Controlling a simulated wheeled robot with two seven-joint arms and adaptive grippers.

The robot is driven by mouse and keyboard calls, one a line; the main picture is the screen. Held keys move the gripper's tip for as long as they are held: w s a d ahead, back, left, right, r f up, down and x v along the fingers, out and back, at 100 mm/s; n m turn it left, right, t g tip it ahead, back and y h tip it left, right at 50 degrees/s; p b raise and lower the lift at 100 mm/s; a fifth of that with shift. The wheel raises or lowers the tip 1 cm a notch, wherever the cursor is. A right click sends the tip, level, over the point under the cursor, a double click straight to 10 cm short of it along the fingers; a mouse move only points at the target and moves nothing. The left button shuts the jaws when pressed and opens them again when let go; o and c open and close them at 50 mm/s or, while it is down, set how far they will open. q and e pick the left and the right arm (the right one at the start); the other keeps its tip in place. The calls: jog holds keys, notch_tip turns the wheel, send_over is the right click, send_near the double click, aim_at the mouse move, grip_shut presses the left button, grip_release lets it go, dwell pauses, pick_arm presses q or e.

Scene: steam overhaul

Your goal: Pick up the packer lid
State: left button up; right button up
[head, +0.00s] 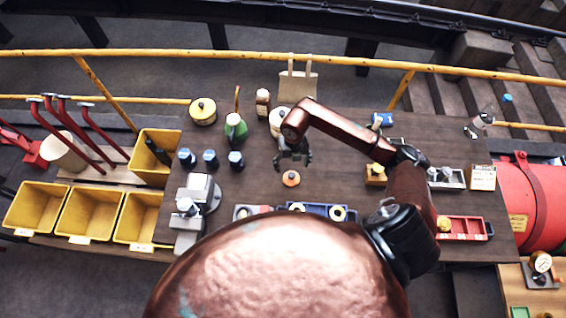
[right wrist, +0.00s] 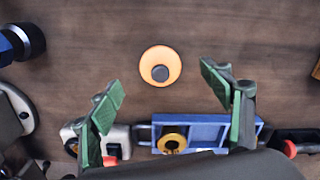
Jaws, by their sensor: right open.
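A small round orange lid with a dark knob, which I take to be the packer lid (head: 291,178), lies on the dark wooden table in the head view. It also shows in the right wrist view (right wrist: 160,58), upper middle, with bare wood around it. My right gripper (head: 293,157) hangs over the table just beyond the lid in the head view. Its green-padded fingers (right wrist: 165,105) are wide apart in the right wrist view, with nothing between them and not touching the lid. My left gripper is not in view.
A blue tray (right wrist: 207,123) with brass rings lies near the table's front edge. Blue-capped jars (head: 210,159), a green bottle (head: 236,128) and a grey vise (head: 197,202) stand left. A red tray (head: 466,230) lies right. Wood around the lid is clear.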

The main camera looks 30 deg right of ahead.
aim_at(292, 175)
jog(key=shift+s+a+f+p, duration=0.15)
jog(key=shift+s+f+p, duration=0.4)
jog(key=shift+s+f, duration=0.65)
jog(key=f, duration=0.1)
jog(key=w+f, duration=0.1)
jog(key=f+p, duration=0.1)
jog(key=shift+w+a, duration=0.15)
jog(key=shift+a, duration=0.1)
jog(key=shift+w+f, duration=0.35)
jog(key=shift+f, duration=0.4)
jog(key=shift+s+d+f, duration=0.15)
jog(key=shift+s+f, duration=0.1)
jog(key=shift+s+r, duration=0.1)
jog(key=shift+s, duration=0.1)
jog(key=shift+w, duration=0.3)
jog(key=c, duration=0.3)
jog(key=shift+s, duration=0.2)
jog(key=c, duration=0.8)
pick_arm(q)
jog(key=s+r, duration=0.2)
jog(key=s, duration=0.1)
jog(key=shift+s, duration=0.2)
pick_arm(e)
jog(key=shift+c, duration=0.7)
